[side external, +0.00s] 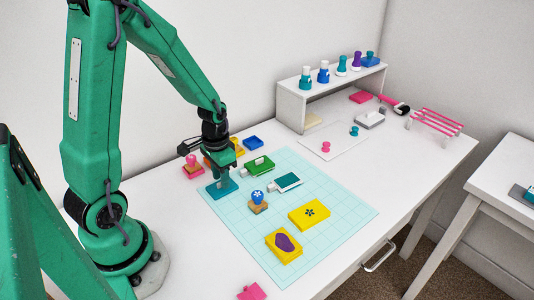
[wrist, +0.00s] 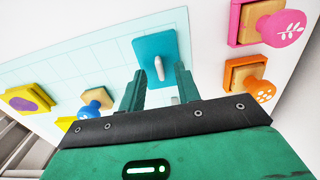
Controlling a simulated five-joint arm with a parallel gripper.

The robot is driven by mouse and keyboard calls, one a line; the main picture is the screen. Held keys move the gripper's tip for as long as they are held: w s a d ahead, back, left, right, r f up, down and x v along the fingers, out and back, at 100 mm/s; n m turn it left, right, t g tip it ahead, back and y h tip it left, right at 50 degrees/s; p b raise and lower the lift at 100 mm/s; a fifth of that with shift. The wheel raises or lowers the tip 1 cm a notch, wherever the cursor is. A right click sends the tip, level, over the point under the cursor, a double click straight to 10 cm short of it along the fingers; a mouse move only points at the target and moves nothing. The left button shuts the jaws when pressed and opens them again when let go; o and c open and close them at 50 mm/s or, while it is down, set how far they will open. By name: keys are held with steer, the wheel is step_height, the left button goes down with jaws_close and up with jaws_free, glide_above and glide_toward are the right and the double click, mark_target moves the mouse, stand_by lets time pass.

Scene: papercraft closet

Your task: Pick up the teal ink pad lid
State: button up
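The teal ink pad lid (wrist: 153,46) is a flat teal square with a pale upright handle in its middle. In the wrist view it lies ahead of my gripper (wrist: 159,82). Its handle lines up between the two fingertips. In the side view the teal lid (side external: 219,189) lies at the mat's left corner, directly under my gripper (side external: 224,177), which points down and partly hides it. The fingers are apart with nothing between them. I cannot tell the exact gap between the fingertips and the handle.
A pink stamp (wrist: 277,28) and an orange stamp (wrist: 247,84) stand close by. A green pad (side external: 259,166), a dark teal pad (side external: 287,182), a blue-topped stamp (side external: 257,196) and yellow pads (side external: 310,213) are on the grid mat. A white shelf (side external: 291,106) stands at the back.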

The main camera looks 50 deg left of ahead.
steer(key=shift+f, duration=0.65)
steer(key=shift+c, duration=0.4)
jaws_close()
